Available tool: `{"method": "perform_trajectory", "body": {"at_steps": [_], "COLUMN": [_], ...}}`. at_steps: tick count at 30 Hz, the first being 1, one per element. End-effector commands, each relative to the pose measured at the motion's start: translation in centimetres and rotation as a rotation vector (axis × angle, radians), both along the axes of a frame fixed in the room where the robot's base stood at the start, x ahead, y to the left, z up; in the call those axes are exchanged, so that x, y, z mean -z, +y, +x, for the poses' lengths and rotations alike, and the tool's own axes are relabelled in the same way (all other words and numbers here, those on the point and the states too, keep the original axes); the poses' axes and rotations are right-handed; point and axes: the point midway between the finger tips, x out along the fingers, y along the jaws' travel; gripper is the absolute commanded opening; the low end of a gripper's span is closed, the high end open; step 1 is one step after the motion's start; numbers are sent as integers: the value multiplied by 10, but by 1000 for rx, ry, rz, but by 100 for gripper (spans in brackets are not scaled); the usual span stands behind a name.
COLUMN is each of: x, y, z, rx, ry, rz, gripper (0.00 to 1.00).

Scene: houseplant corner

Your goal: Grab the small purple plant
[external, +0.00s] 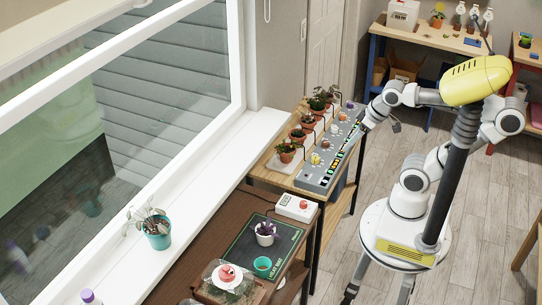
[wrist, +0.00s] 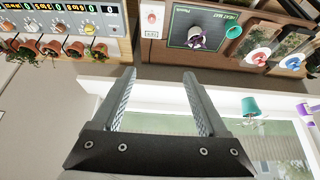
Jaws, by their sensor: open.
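The small purple plant (external: 265,232) stands in a white pot on the dark heat mat (external: 243,252), on the brown table. In the wrist view the plant (wrist: 196,40) is near the top, upside down, beyond my fingertips. My gripper (wrist: 158,76) is open, with nothing between its two fingers.
An empty teal cup (external: 263,264) sits on the mat close to the plant. A grey control panel (external: 325,160) and several potted plants fill the wooden table. A teal-potted plant (external: 157,236) stands on the windowsill.

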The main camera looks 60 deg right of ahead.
Motion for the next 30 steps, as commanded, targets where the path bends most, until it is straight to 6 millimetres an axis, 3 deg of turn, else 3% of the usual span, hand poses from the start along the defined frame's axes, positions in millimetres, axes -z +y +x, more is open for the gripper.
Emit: {"method": "perform_trajectory", "body": {"at_steps": [1,5,14,17,23,30], "x": [0,0,7,25,74,120], "y": [0,0,5,18,66,117], "z": [0,0,1,6,21,54], "rx": [0,0,12,49,213,495], "ry": [0,0,21,80,283,523], "rz": [0,0,31,119,430,805], "gripper": [80,100,100,100,100,100]}}
